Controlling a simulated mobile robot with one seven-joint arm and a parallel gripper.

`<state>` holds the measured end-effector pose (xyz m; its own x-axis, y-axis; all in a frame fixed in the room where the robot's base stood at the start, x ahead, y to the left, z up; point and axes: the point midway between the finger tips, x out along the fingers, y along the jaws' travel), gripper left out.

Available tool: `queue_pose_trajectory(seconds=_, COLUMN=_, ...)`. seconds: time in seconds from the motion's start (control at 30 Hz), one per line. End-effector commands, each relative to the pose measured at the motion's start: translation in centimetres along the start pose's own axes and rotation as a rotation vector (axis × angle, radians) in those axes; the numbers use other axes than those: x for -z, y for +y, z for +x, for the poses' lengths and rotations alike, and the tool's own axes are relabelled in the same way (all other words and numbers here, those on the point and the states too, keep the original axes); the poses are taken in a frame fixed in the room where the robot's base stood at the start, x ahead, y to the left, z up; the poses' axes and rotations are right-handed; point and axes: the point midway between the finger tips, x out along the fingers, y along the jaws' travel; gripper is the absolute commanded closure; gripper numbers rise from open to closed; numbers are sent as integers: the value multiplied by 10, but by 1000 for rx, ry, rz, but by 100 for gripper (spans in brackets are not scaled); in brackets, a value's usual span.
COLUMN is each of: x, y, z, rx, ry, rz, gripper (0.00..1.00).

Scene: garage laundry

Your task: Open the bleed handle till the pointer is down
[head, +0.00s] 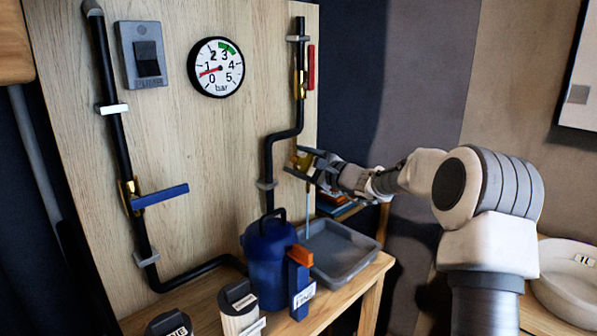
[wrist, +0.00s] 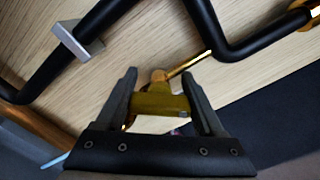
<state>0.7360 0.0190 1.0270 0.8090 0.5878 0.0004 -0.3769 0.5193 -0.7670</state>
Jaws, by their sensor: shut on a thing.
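The round gauge (head: 216,67) hangs on the wooden panel in the head view. Its red pointer (head: 207,72) points left and slightly down, between 0 and 1 bar. My gripper (head: 303,166) is at the lower right part of the panel, in front of the pipe. In the wrist view my gripper (wrist: 165,100) is shut on the brass bleed handle (wrist: 155,105), which lies crosswise between both fingers. The handle's far parts are partly hidden by the fingers. A thin pale blue stream (head: 307,215) runs down below it into the grey tray (head: 365,245).
A blue lever valve (head: 160,196) is on the left pipe, and a red lever valve (head: 311,68) is on the right pipe. A switch (head: 147,57) is beside the gauge. A blue jug (head: 268,265) and small labelled containers (head: 240,307) crowd the bench.

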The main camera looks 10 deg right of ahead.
Motion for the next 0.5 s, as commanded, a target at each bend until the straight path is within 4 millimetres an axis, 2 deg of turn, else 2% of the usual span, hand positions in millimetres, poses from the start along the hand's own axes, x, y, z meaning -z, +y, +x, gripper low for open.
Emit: queue_pose_trajectory(seconds=0.5, x=0, y=0, z=0, rx=-1, ry=1, rz=-32, gripper=86)
